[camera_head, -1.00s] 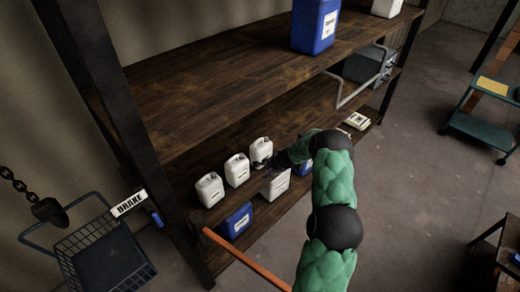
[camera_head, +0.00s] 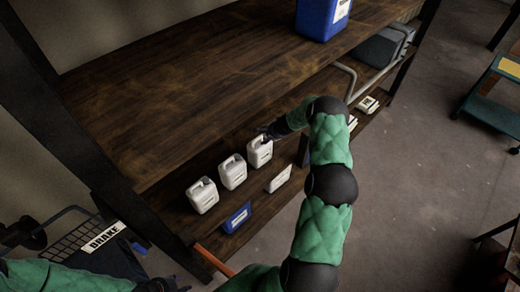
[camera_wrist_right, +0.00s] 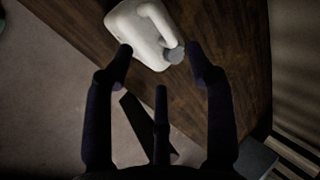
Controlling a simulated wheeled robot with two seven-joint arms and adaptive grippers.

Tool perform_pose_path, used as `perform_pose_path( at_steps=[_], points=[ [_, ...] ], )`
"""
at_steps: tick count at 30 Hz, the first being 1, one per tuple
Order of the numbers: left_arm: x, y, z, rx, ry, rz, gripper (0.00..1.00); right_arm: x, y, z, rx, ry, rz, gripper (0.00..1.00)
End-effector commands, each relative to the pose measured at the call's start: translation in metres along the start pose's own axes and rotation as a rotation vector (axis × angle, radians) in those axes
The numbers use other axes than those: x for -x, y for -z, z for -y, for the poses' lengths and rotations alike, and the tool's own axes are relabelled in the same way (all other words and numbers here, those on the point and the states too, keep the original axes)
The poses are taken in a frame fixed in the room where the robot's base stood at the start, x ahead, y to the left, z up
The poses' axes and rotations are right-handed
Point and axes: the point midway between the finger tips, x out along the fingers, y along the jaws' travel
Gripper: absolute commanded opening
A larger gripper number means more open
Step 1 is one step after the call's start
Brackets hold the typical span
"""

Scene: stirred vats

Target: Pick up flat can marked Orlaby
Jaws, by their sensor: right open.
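Three white cans with handles stand in a row on the shelf: a left one (camera_head: 202,196), a middle one (camera_head: 233,172) and a right one (camera_head: 260,152). Their labels are too small to read, so I cannot tell which is marked Orlaby. My right gripper (camera_head: 270,132) is just behind the top of the right white can. In the right wrist view my right gripper (camera_wrist_right: 160,52) is open and empty, with a white can (camera_wrist_right: 146,34) and its grey cap just beyond the fingertips. My left gripper (camera_head: 164,286) shows partly at the bottom edge; its fingers are unclear.
A blue can (camera_head: 236,217) and a white-fronted can (camera_head: 279,178) stand lower, near the shelf front. A large blue can (camera_head: 322,18) is on the upper shelf (camera_head: 200,90). A wire basket (camera_head: 76,238) by a BRAKE sign (camera_head: 104,237) is at lower left.

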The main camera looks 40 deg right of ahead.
Motion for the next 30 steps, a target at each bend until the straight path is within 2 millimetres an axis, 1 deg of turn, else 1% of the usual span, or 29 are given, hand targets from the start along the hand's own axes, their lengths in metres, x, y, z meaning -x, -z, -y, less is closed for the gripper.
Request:
perform_pose_path(
  at_steps=[1,6,16,24,30],
  points=[
    [0.002,0.0,-0.001,-0.001,0.0,0.0,0.4,-0.007,0.0,0.0,0.0,-0.001,0.001,0.55],
    [0.005,0.0,-0.002,-0.001,0.0,-0.001,0.4,-0.023,0.0,0.001,-0.001,0.0,0.0,0.55],
    [0.01,0.0,-0.004,-0.001,0.0,-0.001,0.4,-0.036,0.0,0.002,-0.001,0.001,0.0,0.55],
    [0.022,0.0,-0.008,-0.001,0.0,-0.001,0.4,-0.059,-0.003,0.004,-0.001,0.0,0.0,0.55],
    [0.026,0.0,-0.009,-0.001,0.0,-0.001,0.4,-0.076,-0.003,0.003,-0.001,0.001,0.0,0.55]
  ],
)
